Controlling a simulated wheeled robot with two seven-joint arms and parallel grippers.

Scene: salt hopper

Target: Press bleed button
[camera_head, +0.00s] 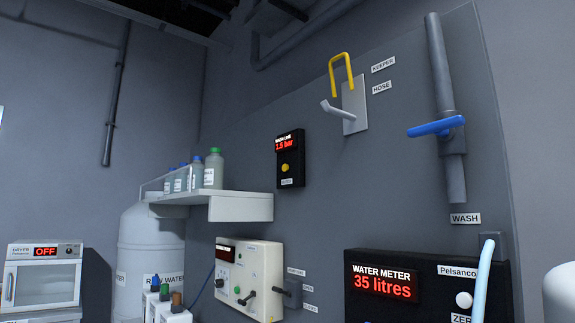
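A black box (290,175) on the grey wall panel has a red display that reads 1.5 bar under the words WASH LINE. A round orange-yellow button (285,168) sits below the display. A small label under the button is too small to read surely. Nothing covers the box or the button. Neither of my grippers shows in the head view.
A shelf (240,208) with several bottles juts out at the box's lower left. Below are a white control box (249,278) and a black water meter (437,283) reading 35 litres. A yellow keeper (341,69) and a blue-handled valve (437,127) are at right.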

